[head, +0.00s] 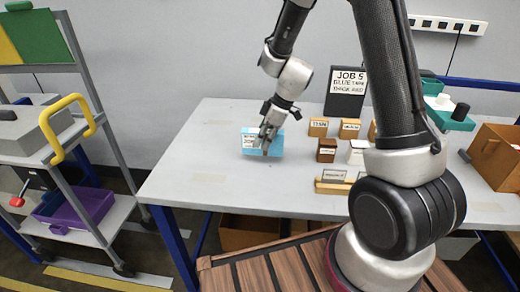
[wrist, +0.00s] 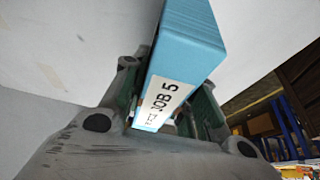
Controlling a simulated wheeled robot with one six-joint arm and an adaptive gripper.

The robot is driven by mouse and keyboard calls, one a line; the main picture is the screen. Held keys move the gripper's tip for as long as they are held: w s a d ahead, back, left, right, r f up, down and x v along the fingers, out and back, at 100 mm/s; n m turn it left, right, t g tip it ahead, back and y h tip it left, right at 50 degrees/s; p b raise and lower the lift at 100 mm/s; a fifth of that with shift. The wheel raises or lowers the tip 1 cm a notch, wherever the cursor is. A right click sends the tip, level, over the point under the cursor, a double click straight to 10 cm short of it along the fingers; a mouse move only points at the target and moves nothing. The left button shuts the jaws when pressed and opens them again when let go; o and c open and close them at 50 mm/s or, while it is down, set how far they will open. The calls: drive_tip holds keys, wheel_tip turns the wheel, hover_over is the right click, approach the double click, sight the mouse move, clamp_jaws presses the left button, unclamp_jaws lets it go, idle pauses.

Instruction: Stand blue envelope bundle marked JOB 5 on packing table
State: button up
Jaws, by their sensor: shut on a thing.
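The blue envelope bundle (head: 250,148) has a white label reading JOB 5. It is at the left part of the grey packing table (head: 200,160), and in the head view it looks upright at the tabletop. I cannot tell if its base touches the table. My gripper (head: 268,134) is shut on the bundle from above. In the wrist view the blue envelope bundle (wrist: 186,45) runs between the fingers of my gripper (wrist: 165,118), its label facing the camera. Part of the bundle is hidden by the fingers.
A black sign (head: 346,92) reading JOB 5 stands at the back. Several small labelled blocks stand right of the bundle, with a wooden holder (head: 333,186) in front. A cart (head: 60,215) stands left of the table. The table's left end is clear.

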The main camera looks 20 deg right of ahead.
drive_tip(key=shift+f, duration=1.9)
drive_tip(key=o, duration=1.1)
drive_tip(key=shift+f, duration=0.15)
drive_tip(key=v, duration=1.2)
drive_tip(key=shift+s+d+r, duration=0.1)
drive_tip(key=shift+s+r, duration=0.1)
drive_tip(key=shift+r, duration=0.15)
drive_tip(key=s+d+r+m+t+h, duration=0.1)
drive_tip(key=s+d+r+m, duration=0.2)
drive_tip(key=s, duration=0.5)
drive_tip(key=s+d+r+m+h, duration=0.1)
drive_tip(key=s+d+r+m, duration=0.3)
drive_tip(key=s+r+m, duration=0.2)
drive_tip(key=s+d+r+m+t+h, duration=0.1)
drive_tip(key=s+d+r+m+h, duration=0.1)
drive_tip(key=s+r, duration=0.5)
drive_tip(key=s+d+m, duration=0.1)
drive_tip(key=s+m, duration=0.1)
drive_tip(key=s, duration=0.2)
drive_tip(key=shift+d+m+t, duration=0.25)
drive_tip(key=shift+m+t, duration=0.05)
